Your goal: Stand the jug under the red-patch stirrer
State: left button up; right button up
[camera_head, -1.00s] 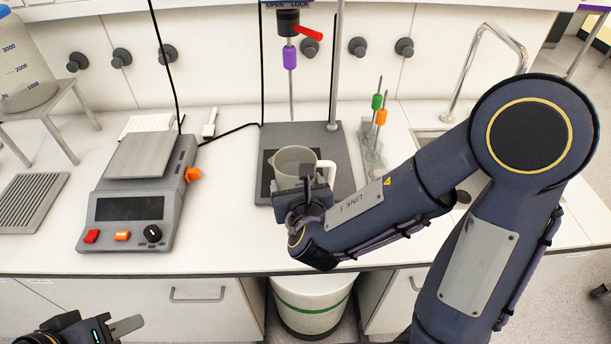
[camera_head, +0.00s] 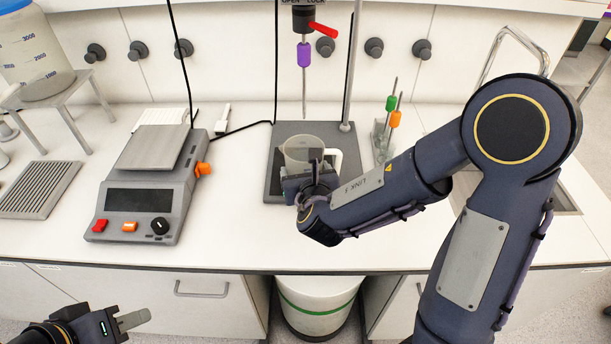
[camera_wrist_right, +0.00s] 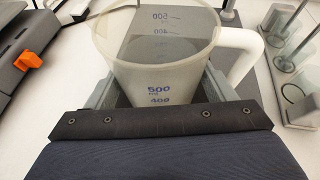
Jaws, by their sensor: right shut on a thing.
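The clear jug (camera_head: 301,146) with a white handle is upright over the dark base plate (camera_head: 283,188) of a stirrer stand. I cannot tell whether it touches the plate. My right gripper (camera_head: 309,180) is shut on the jug from the front. In the right wrist view the jug (camera_wrist_right: 155,75) sits between the fingers, its handle to the right. The stirrer (camera_head: 303,20) has a red lever, a purple collar and a thin shaft whose tip shows just above and behind the jug's rim. Its top is cropped; no red patch shows. My left gripper (camera_head: 132,320) is low at the left, partly cut off.
A scale (camera_head: 150,190) with an orange knob stands left of the plate. A rack (camera_head: 382,145) holds green- and orange-collared rods right of the jug. A sink tap (camera_head: 520,40) is behind my right arm. Bare bench lies in front of the plate.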

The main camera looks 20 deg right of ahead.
aim_at(305, 157)
jog(key=shift+w+d+f+b, duration=0.1)
jog(key=shift+w+d+b, duration=0.1)
jog(key=shift+w, duration=0.5)
jog(key=shift+w+d+r+b, duration=0.1)
jog(key=shift+w+d+b, duration=0.1)
jog(key=shift+w, duration=0.45)
jog(key=shift+w+d+f+b, duration=0.1)
jog(key=shift+w+d+b, duration=0.1)
jog(key=shift+w, duration=0.5)
jog(key=shift+f+b, duration=0.25)
jog(key=shift+b, duration=0.3)
jog(key=o, duration=1.5)
jog(key=shift+f, duration=0.1)
